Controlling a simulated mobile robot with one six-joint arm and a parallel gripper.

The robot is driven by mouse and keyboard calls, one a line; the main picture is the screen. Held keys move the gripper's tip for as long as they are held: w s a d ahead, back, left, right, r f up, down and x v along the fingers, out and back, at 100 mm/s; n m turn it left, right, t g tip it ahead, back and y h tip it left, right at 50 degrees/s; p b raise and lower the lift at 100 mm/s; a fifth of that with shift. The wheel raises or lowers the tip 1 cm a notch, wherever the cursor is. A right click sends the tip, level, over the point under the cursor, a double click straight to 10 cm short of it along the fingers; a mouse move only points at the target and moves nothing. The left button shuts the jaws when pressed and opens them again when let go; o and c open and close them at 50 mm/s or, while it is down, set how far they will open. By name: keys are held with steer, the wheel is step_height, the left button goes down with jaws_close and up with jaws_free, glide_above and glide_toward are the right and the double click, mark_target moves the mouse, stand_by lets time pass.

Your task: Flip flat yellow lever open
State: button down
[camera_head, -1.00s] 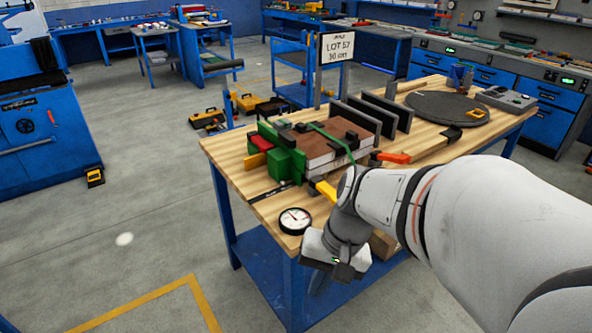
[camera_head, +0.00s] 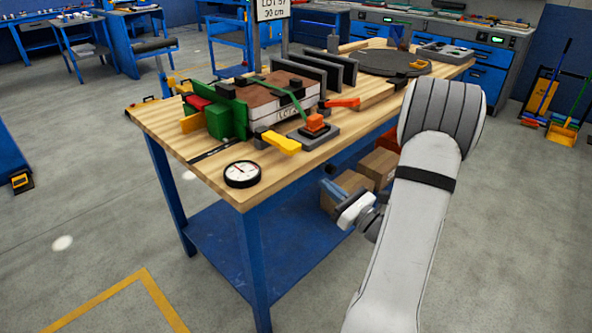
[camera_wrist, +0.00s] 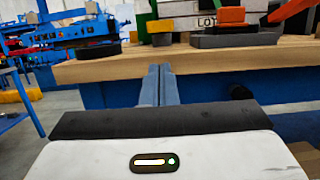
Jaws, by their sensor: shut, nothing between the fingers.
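The flat yellow lever (camera_head: 281,143) sticks out toward the table's front edge from a dark base beside the clamped sandwich panel (camera_head: 278,97). In the wrist view the yellow lever (camera_wrist: 161,27) shows end-on at the top, just above the table edge. My gripper (camera_head: 331,189) is off the front side of the table, below the tabletop and to the right of the lever, touching nothing. In the wrist view its fingers (camera_wrist: 158,72) are together and empty, pointing at the table edge.
An orange knob (camera_head: 315,122) on a grey base and an orange lever (camera_head: 343,103) are right of the yellow lever. A green block (camera_head: 226,119) stands left. A round dial gauge (camera_head: 242,174) lies near the front corner. Cardboard boxes (camera_head: 378,168) sit on the lower shelf.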

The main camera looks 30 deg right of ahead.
mark_target(301, 164)
steer(key=shift+w+a, duration=0.1)
steer(key=x, duration=1)
